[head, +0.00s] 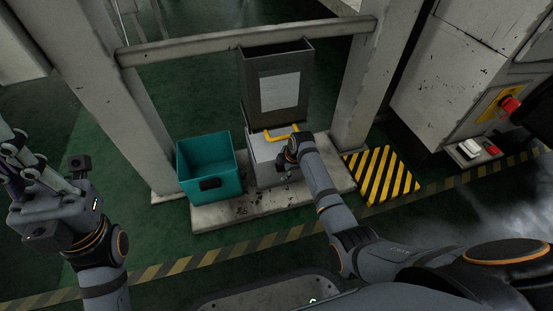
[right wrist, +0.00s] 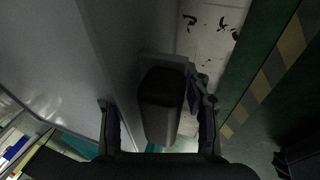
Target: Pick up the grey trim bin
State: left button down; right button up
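The grey trim bin (head: 264,150), a light grey box, stands on the pale plinth under the dark grey cabinet; my right arm covers part of its front. In the right wrist view its wall (right wrist: 55,60) fills the left side. A dark block-like handle (right wrist: 162,105) juts from it. My right gripper (head: 284,172) is at the bin's front. In the right wrist view its fingers (right wrist: 160,130) stand apart on either side of the handle, with gaps visible. My left gripper (head: 27,150) is raised at the far left, away from the bin, fingers apart and empty.
A teal bin (head: 207,164) with a dark handle stands close left of the grey one on the plinth (head: 235,212). A yellow bar (head: 281,133) sits just above the grey bin. Pale posts (head: 362,85) flank the plinth. Green floor lies in front.

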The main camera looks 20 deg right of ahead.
grip_shut()
dwell(0.6)
